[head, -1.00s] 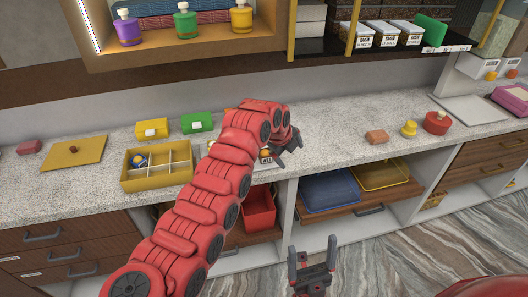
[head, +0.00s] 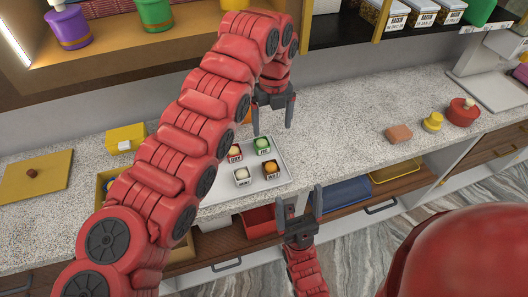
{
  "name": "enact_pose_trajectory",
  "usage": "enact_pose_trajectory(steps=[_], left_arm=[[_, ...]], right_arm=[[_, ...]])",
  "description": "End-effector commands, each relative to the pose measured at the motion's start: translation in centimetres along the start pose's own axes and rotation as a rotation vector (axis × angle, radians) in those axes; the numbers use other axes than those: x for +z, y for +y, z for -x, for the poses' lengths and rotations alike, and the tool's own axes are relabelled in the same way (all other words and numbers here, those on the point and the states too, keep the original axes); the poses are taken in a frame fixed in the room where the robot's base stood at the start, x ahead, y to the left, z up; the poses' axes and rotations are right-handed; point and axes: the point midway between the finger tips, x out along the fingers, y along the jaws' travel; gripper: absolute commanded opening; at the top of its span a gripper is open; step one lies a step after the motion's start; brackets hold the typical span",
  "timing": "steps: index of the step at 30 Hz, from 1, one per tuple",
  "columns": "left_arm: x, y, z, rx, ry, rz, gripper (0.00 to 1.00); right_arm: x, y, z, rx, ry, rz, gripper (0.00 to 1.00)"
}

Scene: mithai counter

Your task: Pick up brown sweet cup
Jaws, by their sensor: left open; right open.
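Several small sweet cups stand on a pale tray (head: 281,183) on the counter. The front-right cup (head: 271,169) looks orange-brown with a dark label. A dark red cup (head: 235,153) is at back left, a green cup (head: 262,146) at back right and a white cup (head: 242,176) at front left. Which one counts as brown is hard to tell. My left gripper (head: 272,117) is open and empty, above and behind the cups, fingers pointing down. My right gripper (head: 299,200) is open and empty, low in front of the counter, fingers pointing up.
A yellow divided box (head: 102,183) is mostly hidden behind my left arm. A yellow box (head: 125,138) and a yellow board (head: 34,176) lie at left. A pinkish block (head: 398,133), yellow stamp-like item (head: 433,122) and red pot (head: 462,112) stand at right. An overhead shelf runs above.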

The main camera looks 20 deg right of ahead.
Motion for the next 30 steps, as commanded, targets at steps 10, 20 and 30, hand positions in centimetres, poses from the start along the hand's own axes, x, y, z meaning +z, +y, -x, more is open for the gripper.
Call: enact_pose_trajectory(steps=[10, 20, 30], left_arm=[[-0.2, 0.1, -3.8, 0.004, 0.007, -0.003, 0.93], [-0.4, 0.1, -10.0, 0.006, 0.007, -0.004, 0.93], [-0.4, 0.2, -12.8, 0.005, 0.005, -0.004, 0.93]], right_arm=[[-0.3, 0.1, -1.7, 0.000, -0.001, 0.000, 0.86], [-0.8, 0.2, -4.6, 0.000, 0.000, 0.000, 0.86], [-1.1, 0.3, -6.3, 0.000, -0.001, 0.000, 0.86]])
